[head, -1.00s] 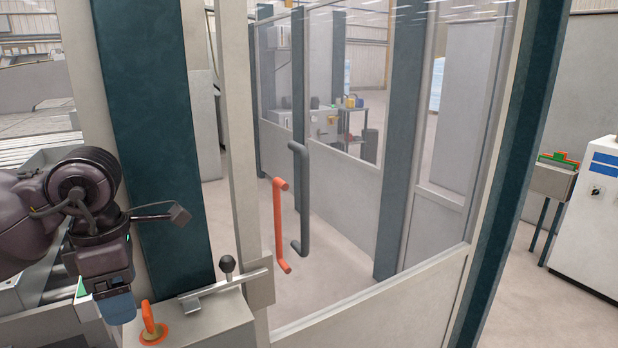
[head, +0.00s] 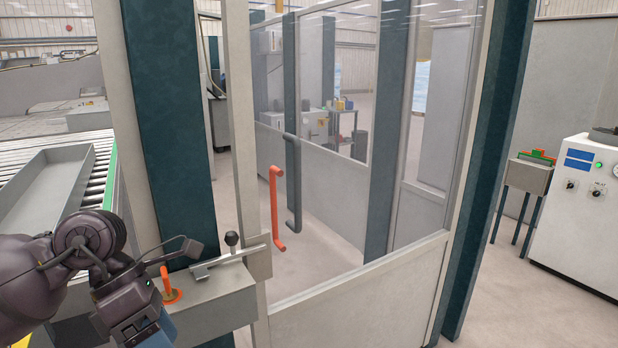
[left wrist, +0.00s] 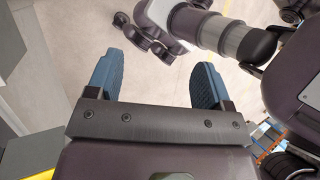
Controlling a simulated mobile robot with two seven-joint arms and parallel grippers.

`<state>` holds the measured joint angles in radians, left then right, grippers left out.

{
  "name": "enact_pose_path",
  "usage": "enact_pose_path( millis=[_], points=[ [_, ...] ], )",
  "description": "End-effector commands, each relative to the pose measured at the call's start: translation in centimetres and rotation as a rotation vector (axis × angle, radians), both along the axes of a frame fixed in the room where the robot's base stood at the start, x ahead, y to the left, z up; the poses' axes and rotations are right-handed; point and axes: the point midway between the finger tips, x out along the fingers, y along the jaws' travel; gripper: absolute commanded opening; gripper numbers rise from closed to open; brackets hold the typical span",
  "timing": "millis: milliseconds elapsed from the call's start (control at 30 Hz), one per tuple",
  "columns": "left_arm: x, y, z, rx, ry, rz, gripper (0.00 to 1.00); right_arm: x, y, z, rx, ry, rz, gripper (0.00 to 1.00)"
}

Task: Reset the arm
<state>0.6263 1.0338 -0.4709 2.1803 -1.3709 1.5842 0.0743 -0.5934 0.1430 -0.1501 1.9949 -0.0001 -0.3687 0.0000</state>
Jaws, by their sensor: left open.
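My left arm comes in from the left in the head view, and my left gripper (head: 150,332) is low in the picture, beside a grey box with an orange key-like handle (head: 169,286). In the left wrist view my left gripper (left wrist: 158,80) shows two blue fingers spread wide apart, with nothing between them but pale floor. It is open and empty. Parts of my own body show beyond the fingers. My right gripper is not seen in either view.
A glass-panelled door (head: 350,130) with an orange handle (head: 275,212) stands ahead. A metal latch with a black knob (head: 231,239) sits on the grey box. A roller conveyor (head: 95,160) with a grey tray (head: 45,190) is at left. A white cabinet (head: 575,230) stands at right.

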Motion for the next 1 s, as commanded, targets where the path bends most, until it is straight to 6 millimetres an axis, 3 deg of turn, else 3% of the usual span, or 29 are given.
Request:
enact_pose_path(
  millis=[233, 333, 467, 633, 767, 867, 1000],
  points=[
    [-2.1, -6.2, -1.2, -0.551, 0.29, 0.169, 0.74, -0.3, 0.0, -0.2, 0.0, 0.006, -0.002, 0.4],
    [-1.9, -7.5, -1.0, -0.78, 0.418, 0.299, 0.74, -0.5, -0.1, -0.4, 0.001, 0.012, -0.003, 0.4],
    [-0.6, -7.6, -1.0, -1.054, 0.586, 0.517, 0.74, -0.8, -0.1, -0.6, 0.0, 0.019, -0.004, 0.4],
    [1.9, -5.4, -3.0, -1.364, 0.804, 0.873, 0.74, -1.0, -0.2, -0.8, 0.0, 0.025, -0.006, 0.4],
    [3.3, -2.3, -6.7, -1.552, 0.969, 1.197, 0.74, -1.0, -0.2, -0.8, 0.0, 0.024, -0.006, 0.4],
    [3.5, 0.4, -10.9, -1.658, 1.095, 1.475, 0.74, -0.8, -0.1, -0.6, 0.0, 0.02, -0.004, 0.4],
    [1.8, 4.1, -18.1, -1.746, 1.273, 1.893, 0.74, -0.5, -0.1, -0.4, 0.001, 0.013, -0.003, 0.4]
  ],
)
